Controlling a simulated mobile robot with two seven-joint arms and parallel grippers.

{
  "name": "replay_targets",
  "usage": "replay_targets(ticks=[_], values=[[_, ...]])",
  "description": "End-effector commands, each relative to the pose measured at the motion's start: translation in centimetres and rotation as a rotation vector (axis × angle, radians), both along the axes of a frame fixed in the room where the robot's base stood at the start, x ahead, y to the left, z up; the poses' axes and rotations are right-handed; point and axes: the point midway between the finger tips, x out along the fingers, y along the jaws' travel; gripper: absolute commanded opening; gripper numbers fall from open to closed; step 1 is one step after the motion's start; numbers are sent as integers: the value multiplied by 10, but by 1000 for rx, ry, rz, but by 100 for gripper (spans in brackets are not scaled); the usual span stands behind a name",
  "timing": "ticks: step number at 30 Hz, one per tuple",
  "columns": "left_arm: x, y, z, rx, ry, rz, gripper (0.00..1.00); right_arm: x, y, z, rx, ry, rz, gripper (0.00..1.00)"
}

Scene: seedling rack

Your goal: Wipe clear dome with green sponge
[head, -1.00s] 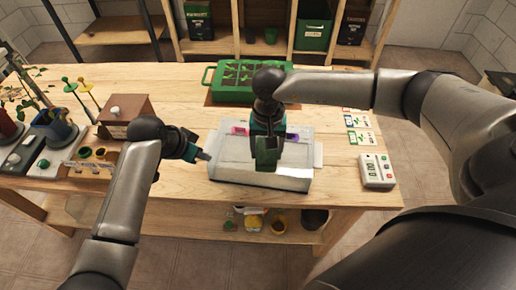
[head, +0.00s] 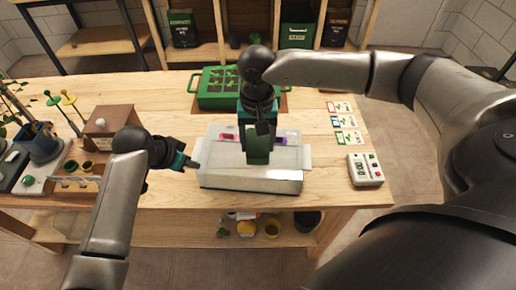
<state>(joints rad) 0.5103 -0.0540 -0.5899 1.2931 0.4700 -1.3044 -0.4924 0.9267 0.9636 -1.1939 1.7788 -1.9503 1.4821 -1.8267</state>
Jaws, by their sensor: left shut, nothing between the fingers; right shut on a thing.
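The clear dome (head: 222,172) is a low, see-through box-shaped cover near the front edge of the wooden table. The green sponge (head: 257,148) is in my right gripper (head: 257,127), which points down over the middle of the dome. The sponge's lower end appears to rest on the dome's top; the exact contact is hard to tell. My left gripper (head: 190,163) is shut and empty at the dome's left end, its tip close to or touching the dome's side.
A green seedling tray (head: 212,101) stands behind the dome. Seed cards (head: 346,122) and a white meter (head: 365,170) lie to the right. A brown box (head: 109,126), a wooden tool holder (head: 75,184) and potted plants (head: 41,140) crowd the left side. Pink and purple items show through the dome.

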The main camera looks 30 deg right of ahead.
Motion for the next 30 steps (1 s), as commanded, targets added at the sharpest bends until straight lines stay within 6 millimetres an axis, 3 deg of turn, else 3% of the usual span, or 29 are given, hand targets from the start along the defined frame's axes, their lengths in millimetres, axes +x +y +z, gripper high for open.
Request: replay_targets(ticks=[6, 16, 30], values=[[-2, 0, -2, 3, 5, -1, 0, 0, 0, 15, 0, 0, -1, 22], [-2, 0, -1, 2, 5, -1, 0, 0, 0, 16, 0, 0, 0, 22], [0, 0, 36, -1, -1, -1, 0, 0, 0, 15, 1, -1, 0, 22]])
